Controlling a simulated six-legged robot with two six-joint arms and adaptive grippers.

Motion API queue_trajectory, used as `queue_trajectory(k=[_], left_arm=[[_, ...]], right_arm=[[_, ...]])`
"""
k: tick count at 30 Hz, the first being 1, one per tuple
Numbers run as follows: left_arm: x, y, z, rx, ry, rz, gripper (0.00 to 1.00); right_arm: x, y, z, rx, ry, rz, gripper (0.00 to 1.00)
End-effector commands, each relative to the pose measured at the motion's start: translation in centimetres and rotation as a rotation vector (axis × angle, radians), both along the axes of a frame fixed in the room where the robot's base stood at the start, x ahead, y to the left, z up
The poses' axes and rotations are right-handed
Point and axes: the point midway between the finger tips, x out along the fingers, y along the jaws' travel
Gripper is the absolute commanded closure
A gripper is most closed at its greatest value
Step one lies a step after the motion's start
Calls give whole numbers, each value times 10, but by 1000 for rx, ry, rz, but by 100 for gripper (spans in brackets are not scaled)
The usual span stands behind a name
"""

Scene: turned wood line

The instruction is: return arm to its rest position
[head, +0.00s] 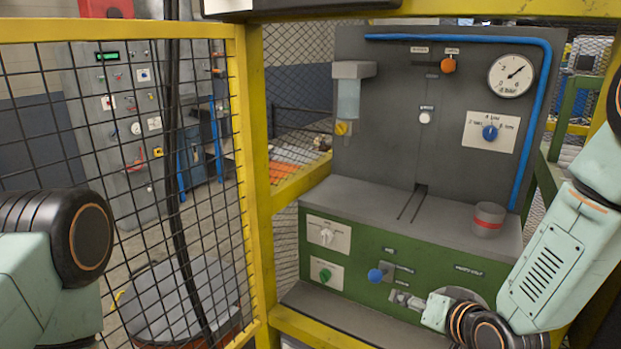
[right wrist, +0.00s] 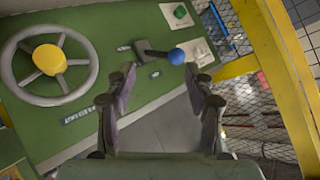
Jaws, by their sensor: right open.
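My right gripper (head: 407,299) is open in front of the green machine panel (head: 345,245). In the right wrist view its two fingers (right wrist: 160,82) are spread apart with nothing between them. A lever with a blue ball knob (head: 376,275) is just left of the gripper in the head view. In the right wrist view the blue knob (right wrist: 176,56) shows beyond the fingertips, and I see no grip on it. My left arm shows only at the left edge of the head view, and its gripper is out of view.
A handwheel with a yellow hub (right wrist: 49,59) sits on the panel, mostly hidden by my right arm in the head view. A red-banded grey cup (head: 489,220) stands on the ledge. A yellow-framed mesh fence (head: 252,150) divides the left side. A green knob (head: 325,275) is at lower left.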

Motion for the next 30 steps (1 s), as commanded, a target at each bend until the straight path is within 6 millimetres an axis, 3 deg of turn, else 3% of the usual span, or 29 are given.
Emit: queue_trajectory(k=[1, 6, 15, 18, 22, 25, 30], left_arm=[[0, 0, -4, 0, 0, 0, 60], [0, 0, -19, 0, 0, 0, 60], [0, 0, -47, 0, 0, 0, 60], [0, 0, -57, 0, 0, 0, 60], [0, 0, -69, 0, 0, 0, 60], [0, 0, -74, 0, 0, 0, 60], [0, 0, -76, 0, 0, 0, 60]], right_arm=[[-22, 1, -27, -58, 75, 17, 47], [-89, 1, -101, -191, 289, 73, 47], [-224, -1, -204, -335, 651, 185, 47], [-270, -2, -230, -360, 766, 214, 47], [-317, -2, -254, -376, 873, 241, 47], [-338, -1, -267, -382, 916, 264, 47], [-349, 0, -272, -380, 940, 271, 47]])
